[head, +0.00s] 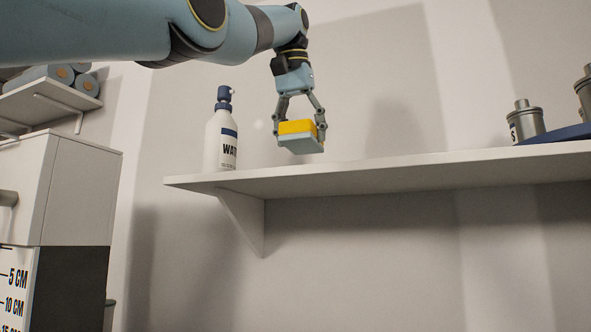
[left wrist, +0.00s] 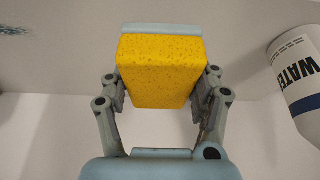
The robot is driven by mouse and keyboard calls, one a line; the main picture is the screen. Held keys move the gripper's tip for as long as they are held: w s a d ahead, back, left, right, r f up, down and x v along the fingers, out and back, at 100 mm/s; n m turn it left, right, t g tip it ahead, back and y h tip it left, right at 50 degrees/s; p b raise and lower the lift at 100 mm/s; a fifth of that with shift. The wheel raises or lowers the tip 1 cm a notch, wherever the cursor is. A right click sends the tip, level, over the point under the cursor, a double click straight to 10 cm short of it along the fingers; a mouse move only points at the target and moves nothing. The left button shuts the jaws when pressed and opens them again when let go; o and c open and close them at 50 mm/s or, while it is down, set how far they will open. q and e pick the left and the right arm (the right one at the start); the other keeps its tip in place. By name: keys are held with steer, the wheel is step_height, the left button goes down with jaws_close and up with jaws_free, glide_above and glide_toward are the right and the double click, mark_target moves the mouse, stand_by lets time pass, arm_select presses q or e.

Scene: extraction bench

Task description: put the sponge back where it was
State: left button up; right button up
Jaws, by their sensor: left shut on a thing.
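The sponge (head: 299,128) is a yellow block with a pale blue-grey layer on its underside. My left gripper (head: 301,124) points down and is shut on the sponge, with a finger on each side. In the head view the sponge appears just above the front part of the white wall shelf (head: 375,174); I cannot tell the exact gap. In the left wrist view the sponge (left wrist: 160,72) sits between both fingers, its pale layer at the far end. My right gripper is not in view.
A white bottle labelled WATER (head: 220,139) with a blue pump top stands on the shelf, left of the sponge. The shelf between sponge and canisters is clear.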

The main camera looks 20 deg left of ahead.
mark_target(294, 147)
arm_select(q)
steer(key=shift+w+a+f+b, duration=0.15)
steer(key=shift+a+f+b, duration=0.45)
steer(key=shift+f, duration=0.3)
step_height(294, 147, down, 3)
steer(key=b, duration=0.2)
steer(key=shift+f+b, duration=0.1)
steer(key=shift+b, duration=0.2)
steer(key=shift+w, duration=0.1)
steer(key=o, duration=1.1)
steer(key=shift+o, duration=0.2)
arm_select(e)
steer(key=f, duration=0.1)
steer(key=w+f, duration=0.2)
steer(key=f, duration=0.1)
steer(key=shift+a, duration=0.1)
